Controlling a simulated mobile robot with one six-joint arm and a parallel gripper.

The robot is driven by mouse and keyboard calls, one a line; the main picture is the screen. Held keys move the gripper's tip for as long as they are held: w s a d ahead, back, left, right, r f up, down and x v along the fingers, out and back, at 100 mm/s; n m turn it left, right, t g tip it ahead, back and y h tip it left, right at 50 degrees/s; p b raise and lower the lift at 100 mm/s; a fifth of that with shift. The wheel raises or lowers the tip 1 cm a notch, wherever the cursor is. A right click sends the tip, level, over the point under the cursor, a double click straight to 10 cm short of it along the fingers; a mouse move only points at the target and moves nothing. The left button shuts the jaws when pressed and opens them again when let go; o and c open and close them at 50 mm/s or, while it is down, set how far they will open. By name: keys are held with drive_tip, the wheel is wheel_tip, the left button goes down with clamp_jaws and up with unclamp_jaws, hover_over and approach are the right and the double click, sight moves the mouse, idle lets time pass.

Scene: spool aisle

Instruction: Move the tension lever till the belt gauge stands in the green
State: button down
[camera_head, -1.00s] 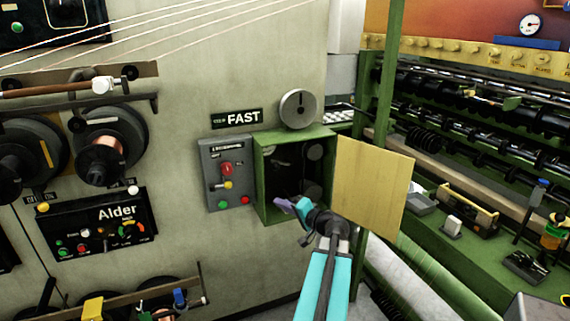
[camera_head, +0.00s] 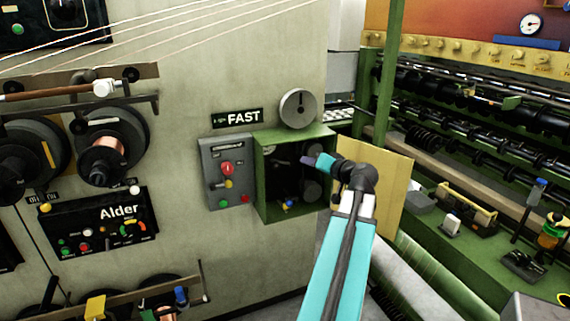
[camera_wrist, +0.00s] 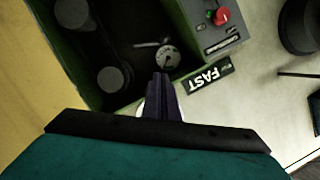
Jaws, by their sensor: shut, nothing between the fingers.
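A green open-front box (camera_head: 262,185) is fixed to the grey machine wall, its yellow door (camera_head: 395,190) swung open to the right. My gripper (camera_head: 307,160) is at the box's mouth, shut and empty, pointing left. In the wrist view, which is upside down, its closed dark fingers (camera_wrist: 163,82) are in front of the box. There, a small round dial (camera_wrist: 168,57), perhaps the belt gauge, and a thin grey rod (camera_wrist: 148,44) show inside. A blue knob (camera_head: 289,204), perhaps the tension lever's, is low in the box. No needle position or green band is readable.
Left of the box is a grey switch panel (camera_head: 214,195) with a red knob (camera_head: 226,168). Dark pulleys (camera_wrist: 110,80) fill the box's other side. A green machine frame stands at the right.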

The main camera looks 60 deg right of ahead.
drive_tip(key=shift+w, duration=0.1)
drive_tip(key=a+f+p+x, duration=0.2)
drive_tip(key=p+x, duration=0.3)
drive_tip(key=x, duration=0.7)
drive_tip(key=shift+w+d+f, duration=0.2)
drive_tip(key=shift+w, duration=0.25)
idle(0.3)
